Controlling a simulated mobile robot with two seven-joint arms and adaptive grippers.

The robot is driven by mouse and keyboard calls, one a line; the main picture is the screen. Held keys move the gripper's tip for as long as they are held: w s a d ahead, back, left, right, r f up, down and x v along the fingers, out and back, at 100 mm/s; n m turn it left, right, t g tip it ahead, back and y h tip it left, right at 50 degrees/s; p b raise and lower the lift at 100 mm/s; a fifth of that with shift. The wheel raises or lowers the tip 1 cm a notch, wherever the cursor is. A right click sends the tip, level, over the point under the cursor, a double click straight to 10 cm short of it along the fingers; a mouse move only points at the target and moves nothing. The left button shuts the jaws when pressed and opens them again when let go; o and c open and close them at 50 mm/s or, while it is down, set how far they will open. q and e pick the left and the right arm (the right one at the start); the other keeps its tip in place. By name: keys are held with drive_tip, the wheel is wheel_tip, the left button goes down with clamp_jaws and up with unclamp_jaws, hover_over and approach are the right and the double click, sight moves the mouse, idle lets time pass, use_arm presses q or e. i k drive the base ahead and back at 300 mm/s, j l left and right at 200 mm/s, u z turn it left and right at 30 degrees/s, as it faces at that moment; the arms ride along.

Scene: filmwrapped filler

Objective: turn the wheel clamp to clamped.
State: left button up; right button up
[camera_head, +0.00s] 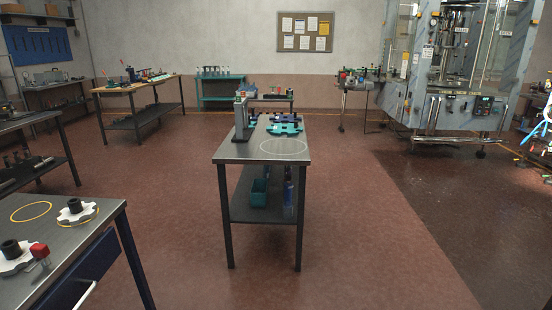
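No part that I can make out for certain as the wheel clamp shows in the head view. Two white star-shaped wheels with black hubs lie on the near left table: one wheel (77,216) and a second wheel (14,265) nearer to me. A small red-topped part (40,251) stands beside the nearer wheel; I cannot tell whether it is a clamp or how it is set. On the middle table, a grey upright fixture (241,118) stands near teal toothed pieces (284,128). Neither of my grippers is in view.
The near left table (88,238) has a yellow ring mark (31,211). The middle table (240,154) stands ahead, with a teal bin (259,192) on its lower shelf. A glass-walled machine (462,75) stands at the back right. The red floor (350,215) is clear between the tables.

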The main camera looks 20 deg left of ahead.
sight(41, 251)
drive_tip(key=i+u, duration=0.25)
drive_tip(key=u, duration=0.2)
drive_tip(key=i+u, duration=0.2)
drive_tip(key=u, duration=0.25)
drive_tip(key=i+l+u, duration=0.2)
drive_tip(key=u, duration=0.25)
